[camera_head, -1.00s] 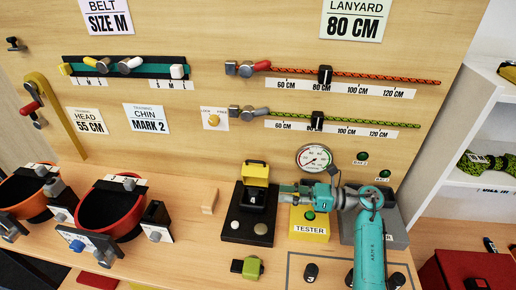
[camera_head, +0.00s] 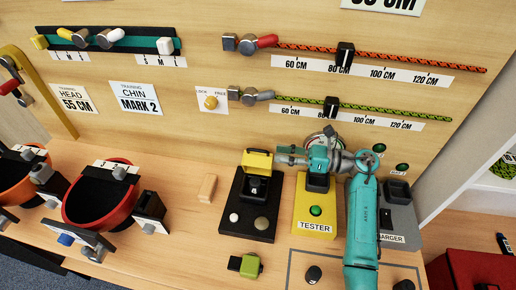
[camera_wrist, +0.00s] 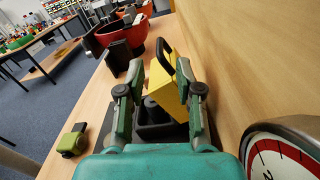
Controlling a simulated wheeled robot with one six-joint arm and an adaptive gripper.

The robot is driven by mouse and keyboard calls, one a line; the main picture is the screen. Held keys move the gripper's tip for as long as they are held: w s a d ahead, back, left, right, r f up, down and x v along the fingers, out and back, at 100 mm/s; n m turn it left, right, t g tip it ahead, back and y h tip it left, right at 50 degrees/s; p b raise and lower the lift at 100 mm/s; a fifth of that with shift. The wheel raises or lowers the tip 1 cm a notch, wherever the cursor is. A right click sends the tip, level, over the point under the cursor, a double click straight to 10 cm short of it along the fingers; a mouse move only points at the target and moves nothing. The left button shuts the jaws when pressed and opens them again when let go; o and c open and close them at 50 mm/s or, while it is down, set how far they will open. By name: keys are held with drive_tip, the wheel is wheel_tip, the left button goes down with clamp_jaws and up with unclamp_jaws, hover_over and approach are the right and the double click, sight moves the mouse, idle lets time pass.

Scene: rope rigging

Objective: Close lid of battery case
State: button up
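The battery case is a small black box (camera_head: 258,187) on a dark board, with its yellow lid (camera_head: 258,162) standing open at the back. In the wrist view the yellow lid (camera_wrist: 163,88) with its black handle stands upright ahead, and the dark case interior (camera_wrist: 155,113) shows below, partly hidden by my fingers. My gripper (camera_head: 287,154) is to the right of the lid, above and behind the yellow tester. In the wrist view my gripper (camera_wrist: 158,80) has its two fingers apart, with nothing held; the lid appears between and beyond them.
The tester (camera_head: 314,212) stands just right of the case, and the grey charger (camera_head: 399,215) is farther right. A round gauge (camera_wrist: 285,153) is close to my gripper's right in the wrist view. The wooden panel (camera_wrist: 235,50) rises alongside. A green-black block (camera_head: 246,265) lies in front.

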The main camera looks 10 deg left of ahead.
sight(266, 152)
drive_tip(key=a, duration=0.7)
drive_tip(key=shift+w+a, duration=0.1)
drive_tip(key=shift+a, duration=0.3)
clamp_jaws()
